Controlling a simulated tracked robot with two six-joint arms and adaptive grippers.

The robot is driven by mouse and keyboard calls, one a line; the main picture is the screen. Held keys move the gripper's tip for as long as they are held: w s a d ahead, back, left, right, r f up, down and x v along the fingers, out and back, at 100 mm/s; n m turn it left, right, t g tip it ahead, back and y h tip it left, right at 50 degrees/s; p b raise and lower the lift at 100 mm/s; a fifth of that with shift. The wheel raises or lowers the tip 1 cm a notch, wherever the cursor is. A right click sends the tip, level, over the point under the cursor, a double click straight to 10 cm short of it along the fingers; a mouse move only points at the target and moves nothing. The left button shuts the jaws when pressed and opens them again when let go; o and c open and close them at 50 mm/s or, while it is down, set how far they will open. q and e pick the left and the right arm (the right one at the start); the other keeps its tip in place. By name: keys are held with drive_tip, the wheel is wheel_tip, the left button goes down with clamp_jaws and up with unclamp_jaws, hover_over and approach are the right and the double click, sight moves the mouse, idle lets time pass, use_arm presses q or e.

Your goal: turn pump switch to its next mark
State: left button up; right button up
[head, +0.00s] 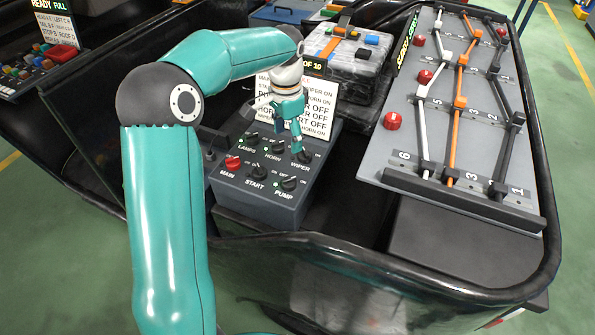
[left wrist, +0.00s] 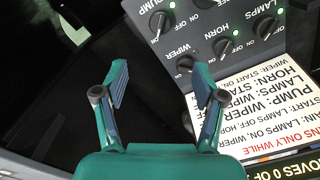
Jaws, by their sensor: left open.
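The pump switch (head: 289,183) is a black rotary knob at the front right of the grey switch box (head: 240,205). It also shows at the top of the left wrist view (left wrist: 160,25), with a green light beside it; I cannot read its mark surely. My left gripper (head: 288,138) is open and empty, above the back row by the wiper switch (head: 305,156). In the left wrist view its fingers (left wrist: 160,72) are spread wide. The wiper knob (left wrist: 185,63) is near the right finger, and the pump knob lies beyond the fingertips. My right gripper is not in view.
Horn (head: 278,146), lamps (head: 251,139), start (head: 259,172) and red main (head: 232,163) switches crowd the box. A white instruction sign (head: 318,112) stands behind. A sloped lever panel (head: 400,155) is at right. A dark tub rim (head: 400,280) runs along the front.

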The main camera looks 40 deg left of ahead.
sight(288, 179)
use_arm(q)
wheel_tip(288, 179, down, 16)
drive_tip(key=shift+s+f, duration=0.1)
drive_tip(key=shift+f, duration=0.1)
idle(0.4)
drive_tip(key=c, duration=1.1)
drive_tip(key=shift+a, duration=0.25)
drive_tip(key=shift+c, duration=0.2)
drive_tip(key=shift+d, duration=0.15)
